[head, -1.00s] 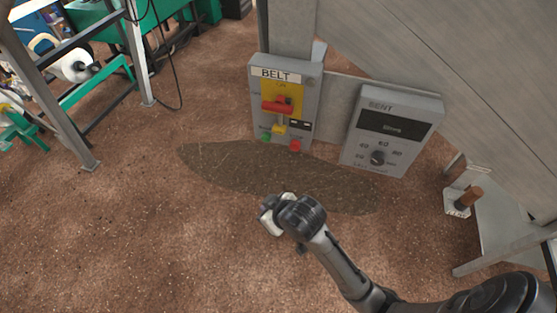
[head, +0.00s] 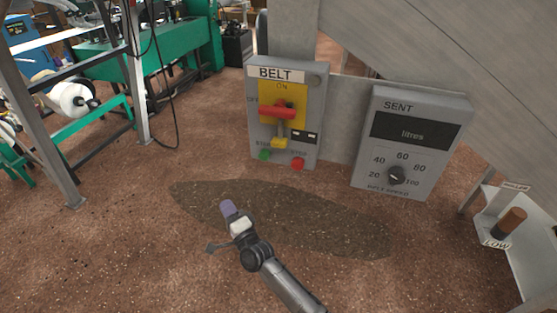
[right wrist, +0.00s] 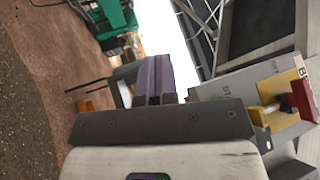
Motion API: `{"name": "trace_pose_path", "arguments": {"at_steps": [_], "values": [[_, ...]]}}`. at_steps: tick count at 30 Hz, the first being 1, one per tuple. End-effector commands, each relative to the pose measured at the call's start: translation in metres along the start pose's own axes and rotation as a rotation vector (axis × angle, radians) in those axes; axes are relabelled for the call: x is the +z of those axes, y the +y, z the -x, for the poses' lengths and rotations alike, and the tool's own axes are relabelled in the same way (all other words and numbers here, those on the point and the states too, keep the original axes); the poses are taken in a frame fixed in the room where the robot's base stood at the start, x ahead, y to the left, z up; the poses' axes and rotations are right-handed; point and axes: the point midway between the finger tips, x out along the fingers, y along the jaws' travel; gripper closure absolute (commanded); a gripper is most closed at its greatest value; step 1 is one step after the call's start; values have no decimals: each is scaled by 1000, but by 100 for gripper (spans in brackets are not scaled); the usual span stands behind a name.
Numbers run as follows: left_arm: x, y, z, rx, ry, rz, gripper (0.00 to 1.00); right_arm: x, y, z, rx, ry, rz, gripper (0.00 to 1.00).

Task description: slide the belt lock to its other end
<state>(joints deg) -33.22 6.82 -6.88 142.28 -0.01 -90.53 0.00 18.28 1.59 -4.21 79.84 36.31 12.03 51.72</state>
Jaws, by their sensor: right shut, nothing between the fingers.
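The grey belt box (head: 256,150) stands upright in the head view, labelled BELT. It has a yellow plate (head: 267,94), a red switch handle (head: 284,111) and, below the handle, a small yellow lock (head: 280,142). In the right wrist view the red handle (right wrist: 300,97) and yellow lock (right wrist: 258,117) show sideways at the right edge. My right gripper (head: 228,208) is shut and empty, its purple fingertips (right wrist: 153,80) together. It is in front of the box, lower and to the left, apart from the lock. My left gripper is out of view.
A green button (head: 264,155) and a red button (head: 298,164) sit low on the belt box. The grey SENT box (head: 410,145) with a dial stands to its right. A metal frame (head: 60,165) stands at the left. The brown ground between is clear.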

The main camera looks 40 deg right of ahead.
Motion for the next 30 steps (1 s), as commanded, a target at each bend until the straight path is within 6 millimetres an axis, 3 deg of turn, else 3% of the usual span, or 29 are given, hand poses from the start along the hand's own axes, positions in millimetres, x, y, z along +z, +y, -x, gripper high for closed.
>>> {"name": "trace_pose_path", "arguments": {"at_steps": [5,9,16,23,30], "values": [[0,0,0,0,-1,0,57,-45,-9,17,-259,240,-359,100],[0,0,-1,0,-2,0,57,-75,-32,39,-525,355,-607,100],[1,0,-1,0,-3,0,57,-98,-56,71,-866,362,-885,100],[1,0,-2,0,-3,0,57,-101,-59,70,-915,311,-1001,100],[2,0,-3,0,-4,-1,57,-121,-76,50,-917,306,-1008,100]]}}
